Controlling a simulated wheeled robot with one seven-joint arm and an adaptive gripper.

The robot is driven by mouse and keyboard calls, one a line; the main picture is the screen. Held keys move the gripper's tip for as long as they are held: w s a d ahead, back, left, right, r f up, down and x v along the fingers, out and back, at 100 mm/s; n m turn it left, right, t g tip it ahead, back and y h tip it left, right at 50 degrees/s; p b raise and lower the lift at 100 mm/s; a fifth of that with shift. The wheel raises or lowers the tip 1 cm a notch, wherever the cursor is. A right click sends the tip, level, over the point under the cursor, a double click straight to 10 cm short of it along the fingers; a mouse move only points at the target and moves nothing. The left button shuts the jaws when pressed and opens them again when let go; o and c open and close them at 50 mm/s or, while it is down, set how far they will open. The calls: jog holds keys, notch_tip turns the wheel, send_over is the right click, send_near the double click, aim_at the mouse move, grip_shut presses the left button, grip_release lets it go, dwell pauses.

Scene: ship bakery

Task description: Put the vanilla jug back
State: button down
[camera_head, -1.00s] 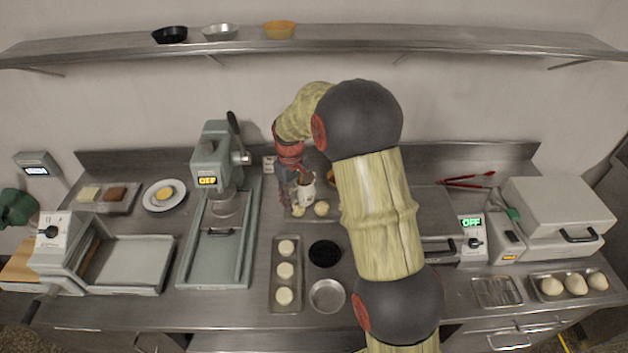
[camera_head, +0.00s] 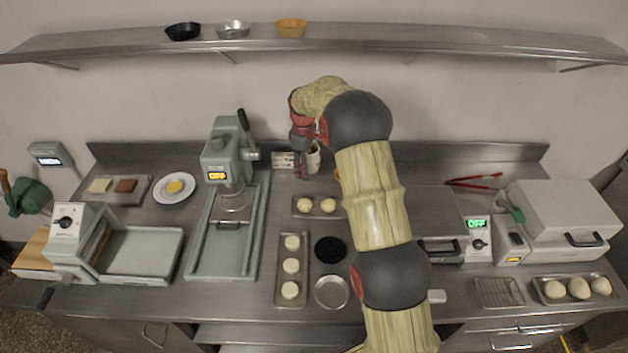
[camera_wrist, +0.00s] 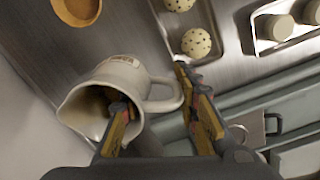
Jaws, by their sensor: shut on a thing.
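The cream-white vanilla jug (camera_head: 314,158) is at the back of the counter in the head view, partly hidden by my gripper (camera_head: 302,172). In the wrist view the jug (camera_wrist: 122,72) shows its spout, handle and a small label. My gripper (camera_wrist: 152,98) is shut on it near the handle: one finger is inside the mouth and the other is outside by the handle. The jug looks tilted in the wrist view. I cannot tell whether its base touches the counter.
A small light plate or sign (camera_head: 283,160) is left of the jug. A tray (camera_head: 299,214) with two speckled dough balls lies in front. An orange-brown bowl (camera_wrist: 77,10) is near the jug in the wrist view. The press (camera_head: 222,160) stands to the left.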

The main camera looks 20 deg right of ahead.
jog(key=d+f, duration=0.1)
jog(key=f, duration=0.1)
jog(key=w+d+f, duration=0.1)
jog(key=d+f, duration=0.1)
jog(key=w+d+f, duration=0.1)
jog(key=f, duration=0.1)
jog(key=shift+w+d+b, duration=0.1)
jog(key=shift+d+b, duration=0.1)
jog(key=shift+b, duration=0.1)
jog(key=shift+f, duration=1.4)
jog(key=shift+a+f+b, duration=0.1)
jog(key=shift+f+b, duration=0.05)
jog(key=shift+b, duration=0.15)
jog(key=c, duration=1.3)
grip_release()
jog(key=shift+c, duration=0.2)
